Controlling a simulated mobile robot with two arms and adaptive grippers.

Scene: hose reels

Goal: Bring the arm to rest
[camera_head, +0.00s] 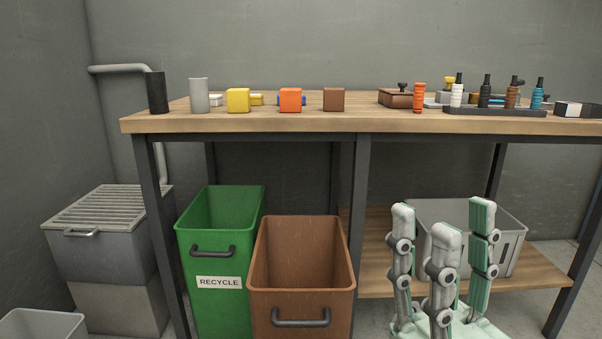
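My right gripper (443,217) stands at the lower right, in front of the table's lower shelf. It is grey and pale green, with its fingers pointing up. The fingers are spread apart and nothing is between them, so it is open and empty. It hides part of the shelf and of the grey bin behind it. The rest of my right arm is below the frame. My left gripper is not in view.
The wooden table (300,123) bears cylinders, coloured blocks and a dark tray of bottles (495,111). A green recycle bin (219,308), a brown bin (300,303) and a grey slatted box (95,258) stand low. A grey bin (515,245) is on the shelf (372,270).

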